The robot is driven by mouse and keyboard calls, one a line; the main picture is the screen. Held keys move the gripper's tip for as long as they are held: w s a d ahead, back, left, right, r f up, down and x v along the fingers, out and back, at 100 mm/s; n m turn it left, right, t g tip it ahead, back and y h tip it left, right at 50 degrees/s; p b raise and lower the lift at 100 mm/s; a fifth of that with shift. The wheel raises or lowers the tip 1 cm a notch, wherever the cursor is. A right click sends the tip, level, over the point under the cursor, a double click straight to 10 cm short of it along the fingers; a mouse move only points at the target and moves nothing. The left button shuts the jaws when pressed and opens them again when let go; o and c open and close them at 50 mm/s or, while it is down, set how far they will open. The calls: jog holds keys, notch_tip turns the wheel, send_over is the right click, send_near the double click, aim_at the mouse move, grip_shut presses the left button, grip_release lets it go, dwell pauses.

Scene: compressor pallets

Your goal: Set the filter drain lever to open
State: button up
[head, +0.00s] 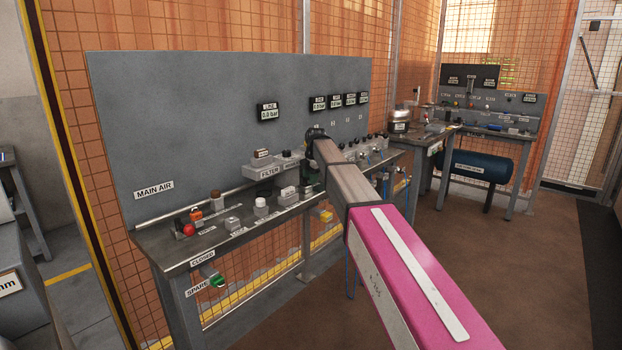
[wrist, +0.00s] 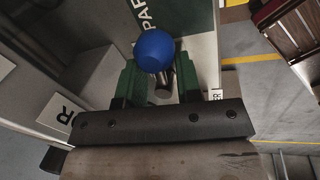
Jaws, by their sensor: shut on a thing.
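In the wrist view, my gripper (wrist: 160,76) has its two green fingers closed on the metal stem of a lever with a round blue knob (wrist: 154,49). The knob stands out past the fingertips. Labels beside it are partly cut off, so I cannot read which lever it is or its position marks. In the head view, my arm reaches to the bench just right of the FILTER label (head: 269,172). The arm hides the lever and the fingers there.
The bench (head: 165,249) carries a red knob (head: 189,230), a white-topped part (head: 261,207) and other fittings left of my arm. A grey back panel (head: 220,110) with gauges stands behind. A second bench (head: 490,133) and a blue tank (head: 476,168) are at right. Brown floor lies open between.

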jog(key=shift+w+a+n, duration=0.1)
jog(key=shift+w+n, duration=0.1)
jog(key=shift+n, duration=0.6)
jog(key=o, duration=0.9)
notch_tip(320, 180, up, 11)
jog(key=s+d, duration=0.1)
jog(key=shift+s+d+f, duration=0.15)
jog(key=shift+d+f, duration=0.05)
jog(key=shift+d, duration=0.1)
